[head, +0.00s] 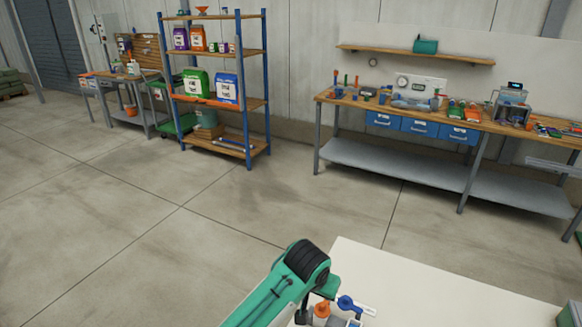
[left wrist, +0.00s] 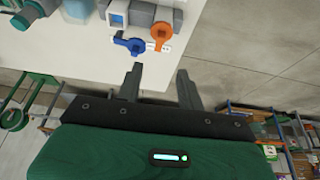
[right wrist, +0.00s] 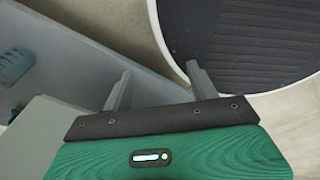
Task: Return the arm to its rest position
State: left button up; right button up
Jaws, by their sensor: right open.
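My left arm (head: 272,298) reaches in from the bottom of the head view, over the corner of the white table (head: 450,296). In the left wrist view my left gripper (left wrist: 158,84) is open, with nothing between its fingers. Just beyond its fingertips are a blue handle (left wrist: 130,44) and an orange handle (left wrist: 161,37) on grey fittings; both also show beside my arm in the head view, blue (head: 347,303) and orange (head: 322,310). My right gripper (right wrist: 158,80) is open and empty in the right wrist view. It is outside the head view.
A shelf rack (head: 248,108) with bags and boxes stands at the back left. A workbench (head: 330,98) with tools and blue drawers stands along the back wall. The concrete floor (head: 130,215) between is clear. A grey surface (right wrist: 80,50) lies near my right gripper.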

pick_arm(q)
jog(key=s+a+f+n+y, duration=0.15)
jog(key=s+a+f, duration=0.25)
jog(key=s+a, duration=1.15)
jog(key=s+a+f+n+y, duration=0.1)
jog(key=s+a+f+n, duration=0.25)
jog(key=s+a, duration=1.25)
notch_tip(320, 180, down, 30)
jog(key=w+m+g, duration=0.1)
jog(key=g, duration=0.1)
jog(key=s+a+f, duration=0.2)
jog(key=s+f, duration=0.7)
jog(key=f, duration=0.1)
jog(key=s+a+f+g, duration=0.1)
jog(key=s+a+f, duration=0.1)
jog(key=s+f, duration=0.8)
jog(key=shift+s+f, duration=0.15)
jog(key=shift+f, duration=0.25)
